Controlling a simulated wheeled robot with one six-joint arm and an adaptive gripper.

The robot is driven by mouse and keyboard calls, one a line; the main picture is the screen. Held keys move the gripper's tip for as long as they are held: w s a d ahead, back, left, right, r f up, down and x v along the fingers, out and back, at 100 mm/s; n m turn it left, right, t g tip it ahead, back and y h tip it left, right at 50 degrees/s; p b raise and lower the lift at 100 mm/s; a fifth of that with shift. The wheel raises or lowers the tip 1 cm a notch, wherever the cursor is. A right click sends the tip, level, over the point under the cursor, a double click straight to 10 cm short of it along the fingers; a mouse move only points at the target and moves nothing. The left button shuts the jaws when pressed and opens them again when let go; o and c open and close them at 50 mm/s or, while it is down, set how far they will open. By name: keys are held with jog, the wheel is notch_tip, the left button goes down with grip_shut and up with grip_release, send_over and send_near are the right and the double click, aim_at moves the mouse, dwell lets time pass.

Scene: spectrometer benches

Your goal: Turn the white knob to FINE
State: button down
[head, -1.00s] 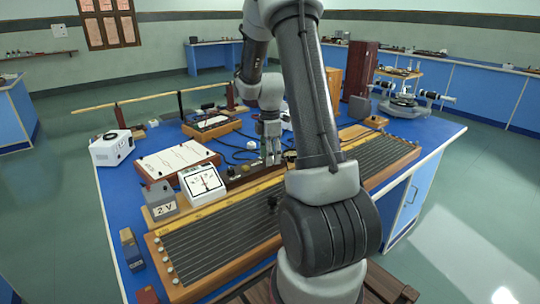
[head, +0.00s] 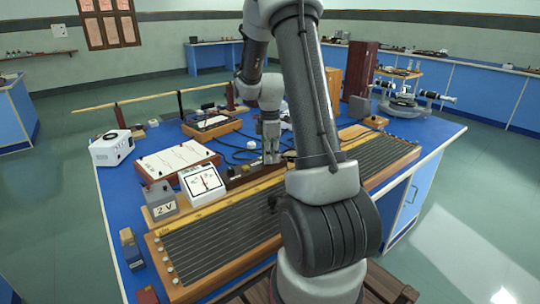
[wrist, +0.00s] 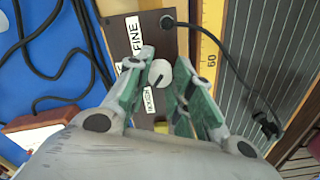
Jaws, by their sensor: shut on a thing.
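The white knob (wrist: 160,74) stands on a dark brown panel (wrist: 118,48) in the wrist view, with a dark mark on its lower-left side. A white FINE label (wrist: 133,36) lies above and left of it. A second white label (wrist: 147,97) lies just below it, partly hidden and hard to read. My gripper (wrist: 161,75) has its green-padded fingers on both sides of the knob and is shut on it. In the head view my gripper (head: 271,158) reaches down to the brown box (head: 242,174); the knob cannot be made out there.
A yellow scale and a long wire board (head: 215,230) run in front of the box. A white meter (head: 202,185) and a grey 2 V block (head: 160,200) stand to its left. Black cables (wrist: 60,60) lie on the blue bench beside the panel.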

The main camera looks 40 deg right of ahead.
jog(key=m, duration=1.1)
jog(key=shift+m, duration=0.3)
jog(key=m, duration=1.1)
dwell(0.4)
jog(key=c, duration=1.2)
grip_release()
